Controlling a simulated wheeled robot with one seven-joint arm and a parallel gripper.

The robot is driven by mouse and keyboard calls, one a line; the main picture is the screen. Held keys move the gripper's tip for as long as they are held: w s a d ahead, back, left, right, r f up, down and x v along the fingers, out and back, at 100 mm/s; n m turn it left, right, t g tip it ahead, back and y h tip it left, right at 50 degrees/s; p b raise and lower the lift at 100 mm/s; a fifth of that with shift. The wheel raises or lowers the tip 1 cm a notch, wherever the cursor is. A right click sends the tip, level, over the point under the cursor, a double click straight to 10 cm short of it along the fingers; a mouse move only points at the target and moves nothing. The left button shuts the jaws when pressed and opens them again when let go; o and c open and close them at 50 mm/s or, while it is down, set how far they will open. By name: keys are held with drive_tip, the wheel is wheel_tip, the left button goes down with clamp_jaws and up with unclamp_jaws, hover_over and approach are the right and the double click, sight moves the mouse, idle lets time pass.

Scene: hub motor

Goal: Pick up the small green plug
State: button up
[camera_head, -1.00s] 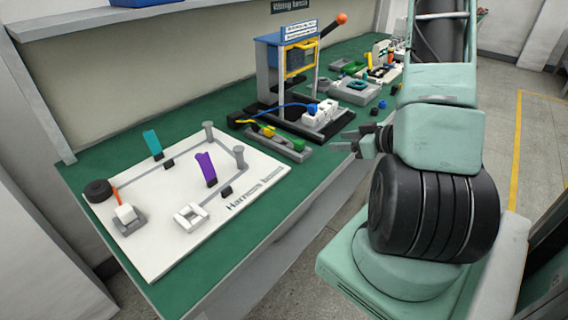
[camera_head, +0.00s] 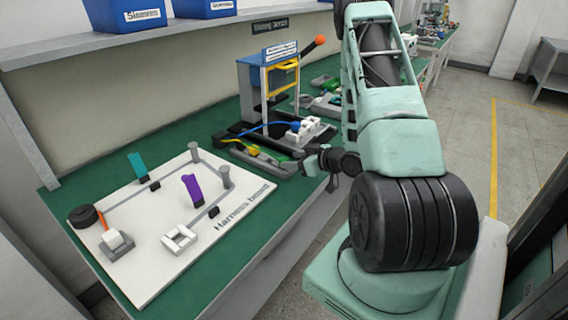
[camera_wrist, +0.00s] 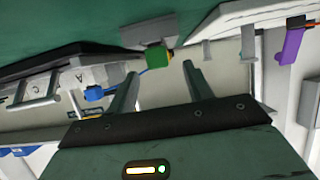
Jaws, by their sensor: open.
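The small green plug (camera_wrist: 155,56) shows in the wrist view just beyond my fingertips, roughly in line with the gap between them. My gripper (camera_wrist: 160,72) is open, with nothing between its fingers. In the head view my gripper (camera_head: 308,160) is at the right end of the narrow grey tray (camera_head: 243,156), near the bench's front edge, and hides most of the plug there. I cannot tell the exact distance between fingers and plug.
A yellow plug (camera_head: 253,152) lies farther left on the tray. Behind stands a press (camera_head: 268,75) with a blue cable and white connector block (camera_head: 305,130). The harness board (camera_head: 150,240), with purple (camera_head: 192,188) and teal clips (camera_head: 138,165), fills the bench's left.

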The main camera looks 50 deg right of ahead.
sight(287, 160)
drive_tip(key=p+x, duration=0.1)
drive_tip(key=x, duration=0.3)
drive_tip(key=shift+w+f, duration=0.2)
drive_tip(key=shift+w, duration=0.05)
drive_tip(key=c, duration=1.1)
drive_tip(key=shift+o, duration=0.2)
